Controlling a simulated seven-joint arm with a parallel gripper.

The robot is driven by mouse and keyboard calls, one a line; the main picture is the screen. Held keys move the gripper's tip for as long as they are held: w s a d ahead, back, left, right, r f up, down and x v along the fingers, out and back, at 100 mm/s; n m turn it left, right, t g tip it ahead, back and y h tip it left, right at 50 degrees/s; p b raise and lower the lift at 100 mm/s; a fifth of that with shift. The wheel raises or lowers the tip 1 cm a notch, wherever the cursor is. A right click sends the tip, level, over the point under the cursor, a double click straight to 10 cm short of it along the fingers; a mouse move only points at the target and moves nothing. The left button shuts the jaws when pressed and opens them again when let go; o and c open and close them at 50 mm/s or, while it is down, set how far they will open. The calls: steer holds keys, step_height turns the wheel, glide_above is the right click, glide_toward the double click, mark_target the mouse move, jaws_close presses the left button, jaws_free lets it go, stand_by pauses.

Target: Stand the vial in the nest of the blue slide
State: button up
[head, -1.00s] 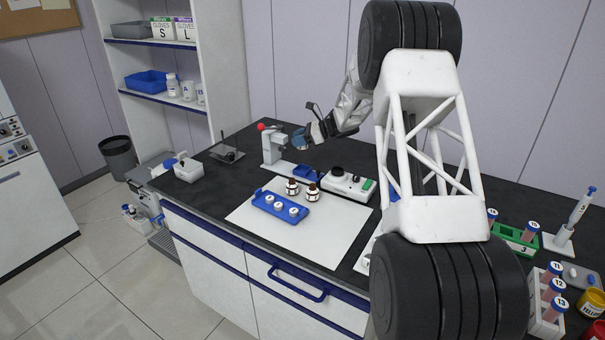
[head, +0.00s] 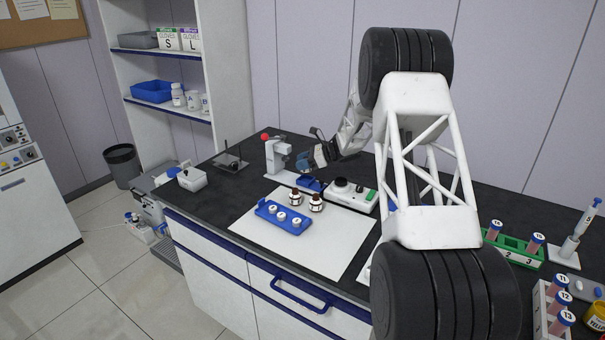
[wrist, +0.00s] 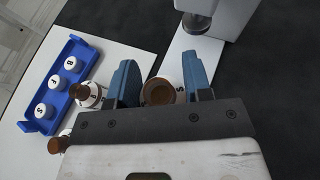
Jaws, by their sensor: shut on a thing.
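My gripper (head: 305,163) has blue fingers and is shut on a vial, above the blue slide and right of the press post. In the wrist view my gripper (wrist: 160,88) has its fingers on both sides of the vial (wrist: 158,92), brown with a white label marked S. Its open brown mouth faces the camera. The blue slide (head: 311,185) sits on the press's white base, below my gripper. The slide's nest is too small to make out in the head view, and the slide is not visible in the wrist view.
The white press (head: 277,155) with a red knob stands close left of my gripper. A white control box (head: 351,195) is to the right. Two brown vials (head: 295,199) (head: 316,203) and a blue tray (head: 268,213) of white caps stand on a white mat (head: 325,245).

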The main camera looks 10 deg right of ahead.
mark_target(302, 172)
steer(key=shift+f, duration=0.35)
steer(key=shift+f, duration=1.85)
steer(key=shift+f, duration=0.15)
steer(key=o, duration=0.9)
steer(key=shift+o, duration=0.2)
steer(key=v, duration=1.2)
steer(key=shift+r, duration=0.2)
